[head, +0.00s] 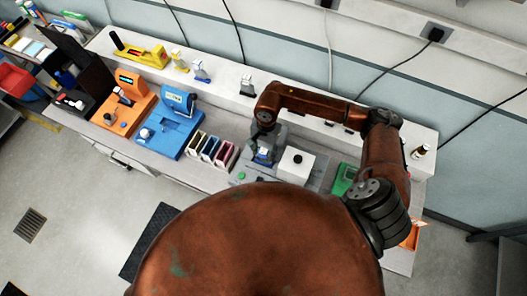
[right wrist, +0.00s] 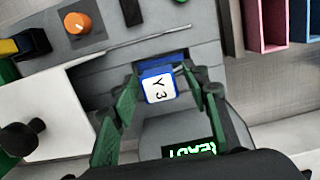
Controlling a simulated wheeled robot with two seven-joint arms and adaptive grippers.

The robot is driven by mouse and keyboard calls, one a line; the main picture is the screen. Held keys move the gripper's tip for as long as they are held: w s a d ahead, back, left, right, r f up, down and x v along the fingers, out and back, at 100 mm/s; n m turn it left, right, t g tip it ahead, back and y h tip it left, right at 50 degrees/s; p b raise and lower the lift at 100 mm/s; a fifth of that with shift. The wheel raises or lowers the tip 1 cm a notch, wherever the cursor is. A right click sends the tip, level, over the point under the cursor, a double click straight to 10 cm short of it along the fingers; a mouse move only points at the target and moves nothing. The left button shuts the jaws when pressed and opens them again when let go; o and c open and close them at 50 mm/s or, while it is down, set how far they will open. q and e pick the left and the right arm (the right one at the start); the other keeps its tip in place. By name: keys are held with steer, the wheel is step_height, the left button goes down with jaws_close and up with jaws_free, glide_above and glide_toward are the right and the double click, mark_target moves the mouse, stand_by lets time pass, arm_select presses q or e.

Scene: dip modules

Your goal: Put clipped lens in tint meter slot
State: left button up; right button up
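My right gripper (head: 264,158) is over the grey tint meter (head: 248,178) on the bench. In the right wrist view its two green fingers (right wrist: 162,82) stand on either side of the clipped lens, a blue clip with a white tag (right wrist: 160,88) marked "Y3". The fingertips appear to meet the clip's blue sides. The lens and the slot's opening are hidden, so I cannot tell how deep the clip sits. My left gripper is not in view.
A white block with a black knob (head: 297,164) stands close right of the gripper. Coloured upright holders (head: 212,150) stand to its left, then a blue device (head: 172,125) and an orange device (head: 128,100). More clips (head: 247,85) stand on the rear shelf.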

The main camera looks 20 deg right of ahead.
steer(key=shift+r, duration=0.1)
steer(key=shift+r+p, duration=0.15)
steer(key=shift+p, duration=0.15)
step_height(320, 180, up, 12)
steer(key=w+d+b, duration=0.1)
steer(key=b, duration=0.2)
steer(key=shift+s+f, duration=0.1)
steer(key=shift+f, duration=0.1)
